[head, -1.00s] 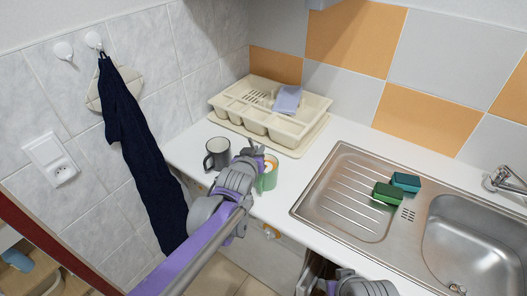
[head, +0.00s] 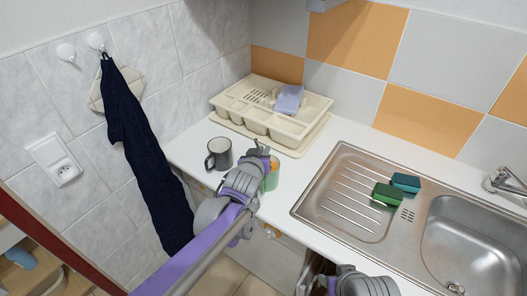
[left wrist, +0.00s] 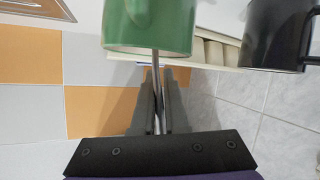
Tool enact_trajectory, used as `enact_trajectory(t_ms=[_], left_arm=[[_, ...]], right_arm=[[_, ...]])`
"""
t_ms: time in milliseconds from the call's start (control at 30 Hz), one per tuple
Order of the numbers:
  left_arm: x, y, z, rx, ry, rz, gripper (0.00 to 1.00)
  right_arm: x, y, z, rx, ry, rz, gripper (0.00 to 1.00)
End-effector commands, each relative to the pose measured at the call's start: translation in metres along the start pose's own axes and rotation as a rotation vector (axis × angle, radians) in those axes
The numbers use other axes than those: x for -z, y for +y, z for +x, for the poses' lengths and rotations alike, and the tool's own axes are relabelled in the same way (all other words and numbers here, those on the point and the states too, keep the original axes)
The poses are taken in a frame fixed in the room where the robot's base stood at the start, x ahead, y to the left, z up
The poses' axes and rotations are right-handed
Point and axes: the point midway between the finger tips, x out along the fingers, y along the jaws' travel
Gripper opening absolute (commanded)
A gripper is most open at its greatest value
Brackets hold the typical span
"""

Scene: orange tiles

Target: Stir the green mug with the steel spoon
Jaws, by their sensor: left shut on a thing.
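The green mug (head: 272,178) stands on the white counter near its front edge, partly hidden behind my left gripper. It also shows at the top of the left wrist view (left wrist: 150,28). My left gripper (head: 260,148) is above and beside the mug, shut on the steel spoon. In the left wrist view the thin spoon handle (left wrist: 155,75) runs from between the fingertips (left wrist: 160,98) to the mug's rim. The spoon's far end is hidden at the mug, so its depth inside cannot be told. Only part of my right arm shows at the bottom of the head view.
A dark grey mug (head: 220,155) stands close by on the left. A cream dish rack (head: 268,132) is behind, with a bluish cloth (head: 289,99) on it. The steel sink (head: 335,205) with two sponges (head: 388,194) is at right. A dark towel (head: 143,160) hangs left.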

Motion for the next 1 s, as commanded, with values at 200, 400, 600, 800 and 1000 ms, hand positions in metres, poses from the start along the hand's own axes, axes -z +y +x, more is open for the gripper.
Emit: enact_trajectory(t_ms=[200,400,600,800,1000], left_arm=[[0.019,0.001,-0.009,0.000,0.002,0.001,0.00],[0.033,0.001,-0.017,0.001,0.002,0.000,0.00],[0.047,0.001,-0.024,0.001,0.002,0.000,0.00],[0.061,0.001,-0.032,0.001,0.002,0.000,0.00],[0.075,0.002,-0.040,0.000,0.003,0.001,0.00]], right_arm=[[0.011,0.000,-0.011,0.000,0.009,0.000,0.50],[0.020,0.000,-0.020,0.000,0.016,0.000,0.50],[0.029,0.000,-0.029,0.000,0.025,0.000,0.50],[0.039,0.000,-0.037,0.000,0.035,0.000,0.50],[0.050,0.000,-0.045,0.000,0.046,0.000,0.50]])
